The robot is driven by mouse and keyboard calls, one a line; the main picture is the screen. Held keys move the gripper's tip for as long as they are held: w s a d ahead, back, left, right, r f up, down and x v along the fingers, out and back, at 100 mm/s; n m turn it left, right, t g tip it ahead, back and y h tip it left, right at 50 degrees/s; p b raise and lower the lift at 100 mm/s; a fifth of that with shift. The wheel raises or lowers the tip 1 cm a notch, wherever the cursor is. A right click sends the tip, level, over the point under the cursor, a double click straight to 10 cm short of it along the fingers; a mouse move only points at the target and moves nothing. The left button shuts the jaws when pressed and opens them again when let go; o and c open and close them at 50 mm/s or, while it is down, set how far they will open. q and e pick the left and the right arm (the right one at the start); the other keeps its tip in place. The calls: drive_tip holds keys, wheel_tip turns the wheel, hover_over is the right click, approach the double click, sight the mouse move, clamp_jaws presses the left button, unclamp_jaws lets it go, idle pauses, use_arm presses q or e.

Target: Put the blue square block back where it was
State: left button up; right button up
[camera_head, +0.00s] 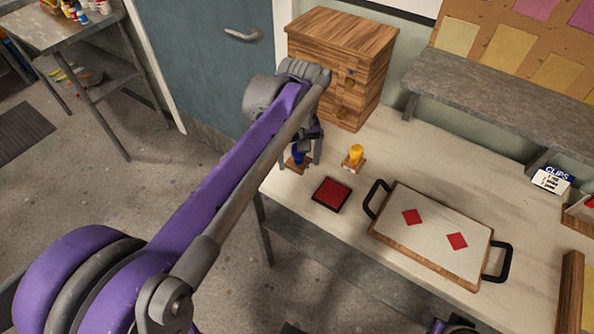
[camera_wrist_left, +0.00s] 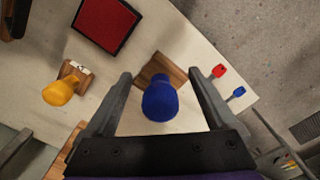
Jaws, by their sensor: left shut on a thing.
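The blue square block is a stamp with a rounded blue handle (camera_head: 298,155) on a square wooden base (camera_head: 297,166), near the left end of the pale table. In the left wrist view its blue handle (camera_wrist_left: 160,102) and base (camera_wrist_left: 157,69) lie between the fingers. My left gripper (camera_head: 306,160) points down and is shut on this block; the arm hides part of it. I cannot tell whether the base touches the table. A similar yellow-handled stamp (camera_head: 355,154) stands to its right. A red ink pad (camera_head: 332,194) lies in front of them.
A wooden drawer cabinet (camera_head: 345,60) stands behind the stamps. A tray (camera_head: 390,240) with black handles holds a pale sheet with two red diamonds, to the right. A grey shelf (camera_head: 490,95) runs along the back. The table's left edge is close to the block.

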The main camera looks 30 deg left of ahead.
sight(298, 179)
use_arm(q)
drive_tip(key=shift+f, duration=2.35)
drive_tip(key=shift+f+b, duration=0.15)
drive_tip(key=shift+b, duration=0.15)
drive_tip(key=o, duration=0.7)
